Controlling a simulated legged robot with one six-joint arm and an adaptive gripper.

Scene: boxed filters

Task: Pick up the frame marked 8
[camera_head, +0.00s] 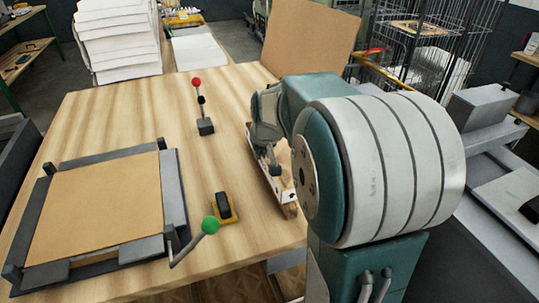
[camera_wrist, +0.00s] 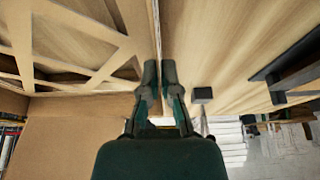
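A wooden frame with crossed slats (camera_wrist: 95,72) fills the upper left of the wrist view. In the head view, part of a wooden frame (camera_head: 290,208) with a small white label shows beside my arm; I cannot read a number on it. My gripper (camera_wrist: 159,76) has its two fingers close together on either side of the frame's thin edge, and they look closed on it. In the head view my gripper (camera_head: 270,150) is low by the table's right side, and my arm hides much of the frame.
The wooden table (camera_head: 130,110) carries a dark fixture (camera_head: 174,190) with a brown board, a red-knobbed lever (camera_head: 197,100), a green-knobbed lever (camera_head: 209,226) and a yellow-black switch (camera_head: 223,208). A cardboard flap (camera_head: 310,40) stands behind my arm. The table's far middle is clear.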

